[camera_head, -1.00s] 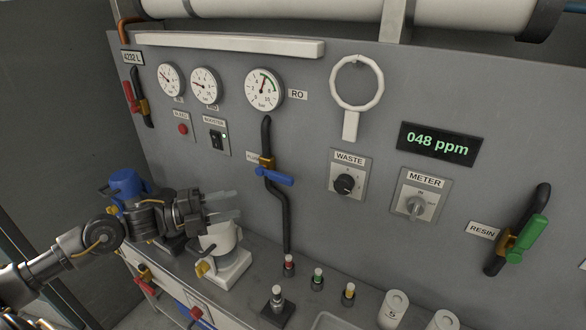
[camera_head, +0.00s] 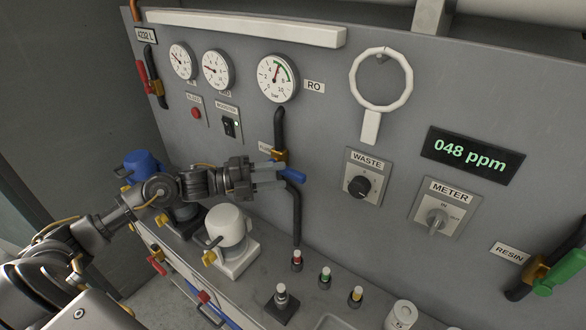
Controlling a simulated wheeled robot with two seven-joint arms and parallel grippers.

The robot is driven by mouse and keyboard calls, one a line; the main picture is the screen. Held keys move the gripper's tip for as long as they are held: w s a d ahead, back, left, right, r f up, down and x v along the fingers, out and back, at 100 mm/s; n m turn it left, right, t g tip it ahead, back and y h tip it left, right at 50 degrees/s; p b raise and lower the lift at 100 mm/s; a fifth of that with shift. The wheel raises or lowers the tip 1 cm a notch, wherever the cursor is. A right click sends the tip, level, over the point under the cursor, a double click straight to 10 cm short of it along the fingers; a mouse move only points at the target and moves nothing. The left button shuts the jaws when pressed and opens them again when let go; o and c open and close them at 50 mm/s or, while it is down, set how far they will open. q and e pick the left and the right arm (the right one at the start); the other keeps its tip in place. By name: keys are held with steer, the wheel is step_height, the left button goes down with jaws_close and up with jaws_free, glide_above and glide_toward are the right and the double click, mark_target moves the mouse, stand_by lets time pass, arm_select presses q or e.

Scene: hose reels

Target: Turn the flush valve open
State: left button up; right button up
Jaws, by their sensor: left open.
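The flush valve is a brass body (camera_head: 280,155) on a black vertical hose, with a blue lever handle (camera_head: 290,173) that lies crosswise to the hose. Its label is mostly hidden behind the valve and my gripper. My left gripper (camera_head: 273,176) reaches in from the left with its fingers at the blue handle, overlapping its left part. The jaws are open; I cannot tell whether the fingers touch the handle. My right gripper is out of view.
Gauges (camera_head: 277,78), a WASTE knob (camera_head: 359,187), a METER knob (camera_head: 437,220) and a green-handled RESIN valve (camera_head: 560,272) are on the panel. A white pump-like unit (camera_head: 229,225) and several small capped fittings (camera_head: 325,276) stand on the bench below.

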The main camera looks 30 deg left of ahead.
mark_target(286, 174)
arm_select(q)
steer(key=shift+p+x, duration=0.7)
steer(key=shift+x, duration=1.65)
jaws_close()
